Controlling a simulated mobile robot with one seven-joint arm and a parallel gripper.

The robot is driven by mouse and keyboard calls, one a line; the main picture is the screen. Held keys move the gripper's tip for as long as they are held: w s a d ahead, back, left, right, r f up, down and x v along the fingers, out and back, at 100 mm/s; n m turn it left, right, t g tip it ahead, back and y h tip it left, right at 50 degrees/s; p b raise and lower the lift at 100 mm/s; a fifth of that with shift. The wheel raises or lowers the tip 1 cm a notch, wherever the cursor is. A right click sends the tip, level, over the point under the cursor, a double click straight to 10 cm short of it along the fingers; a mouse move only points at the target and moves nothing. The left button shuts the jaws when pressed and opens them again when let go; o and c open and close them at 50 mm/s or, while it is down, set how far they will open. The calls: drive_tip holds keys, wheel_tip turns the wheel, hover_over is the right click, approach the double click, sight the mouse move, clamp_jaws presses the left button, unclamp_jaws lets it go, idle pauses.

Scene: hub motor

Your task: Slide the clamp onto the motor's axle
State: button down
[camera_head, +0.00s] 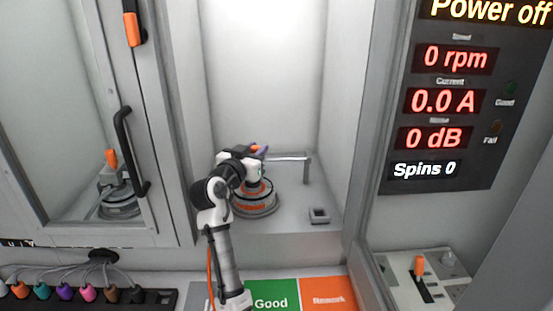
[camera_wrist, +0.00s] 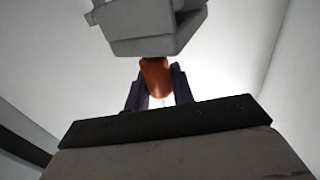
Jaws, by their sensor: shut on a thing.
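My gripper (camera_head: 259,152) is inside the bright test chamber, above and close to the motor (camera_head: 254,205), a round grey body with an orange band. In the wrist view its dark fingers (camera_wrist: 158,88) are shut on an orange handle (camera_wrist: 155,74). The handle joins a grey block (camera_wrist: 152,32), which looks like the clamp. In the head view my arm covers most of the clamp and the motor's axle, so I cannot tell whether they touch. A bit of orange handle (camera_head: 254,149) shows at the fingers.
A grey bar on a post (camera_head: 306,168) stands just right of the motor. A small square socket (camera_head: 319,214) lies on the chamber floor. At left, a glass door (camera_head: 122,150) shows a motor-like shape with an orange handle. Green and orange mats (camera_head: 327,291) lie in front.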

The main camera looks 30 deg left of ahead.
drive_tip(key=shift+s+a, duration=0.15)
drive_tip(key=shift+a, duration=0.1)
drive_tip(key=c, duration=1.2)
unclamp_jaws()
drive_tip(key=shift+c, duration=0.2)
drive_tip(key=shift+s, duration=0.1)
drive_tip(key=shift+s, duration=0.35)
drive_tip(key=s+d+b, duration=0.1)
drive_tip(key=s+b, duration=0.2)
drive_tip(key=s, duration=1)
drive_tip(key=shift+b, duration=0.4)
